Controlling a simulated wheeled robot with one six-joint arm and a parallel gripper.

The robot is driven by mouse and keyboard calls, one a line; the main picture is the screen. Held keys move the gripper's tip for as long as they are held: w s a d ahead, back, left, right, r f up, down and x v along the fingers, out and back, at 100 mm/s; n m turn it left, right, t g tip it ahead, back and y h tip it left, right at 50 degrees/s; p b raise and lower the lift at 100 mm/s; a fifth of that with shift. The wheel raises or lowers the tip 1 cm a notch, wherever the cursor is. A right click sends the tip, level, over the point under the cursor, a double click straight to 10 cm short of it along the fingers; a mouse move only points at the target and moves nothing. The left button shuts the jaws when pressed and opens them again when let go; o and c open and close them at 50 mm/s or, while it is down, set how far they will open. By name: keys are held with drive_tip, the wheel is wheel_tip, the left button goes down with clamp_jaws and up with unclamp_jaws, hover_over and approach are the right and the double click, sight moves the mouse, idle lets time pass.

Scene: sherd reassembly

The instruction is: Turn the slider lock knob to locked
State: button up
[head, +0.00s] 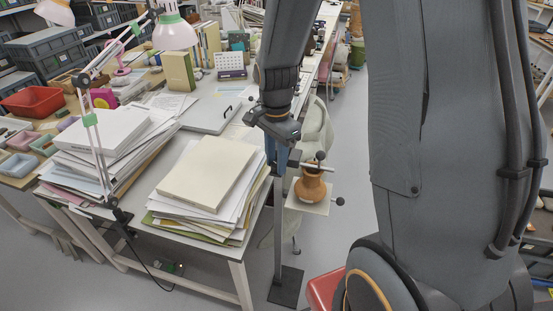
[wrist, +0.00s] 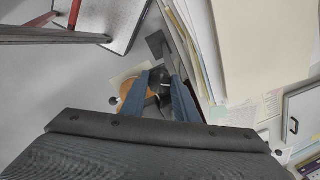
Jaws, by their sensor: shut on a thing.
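My gripper (head: 282,165) points down at the upper part of a dark upright stand. Its blue fingers also show in the wrist view (wrist: 161,80), shut on a small dark part (wrist: 160,91), which I take for the slider lock knob. The fingers largely hide the knob, so its turn angle and any lock marking cannot be read. A brown clay pot (head: 311,187) stands upright on a small pale plate (head: 318,208) beside the stand. Other black knobs show near the pot, one above it (head: 320,156) and one at the plate's right (head: 340,201).
The stand's square base (head: 287,287) is on the floor. A table with paper stacks (head: 207,172) stands close on the left of my gripper. A red stool-like object (head: 324,288) is near my base.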

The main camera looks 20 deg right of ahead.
sight(276, 164)
drive_tip(key=shift+m, duration=0.4)
drive_tip(key=o, duration=1.1)
drive_tip(key=shift+c, duration=0.2)
drive_tip(key=shift+r+b, duration=0.85)
drive_tip(key=shift+r, duration=3.05)
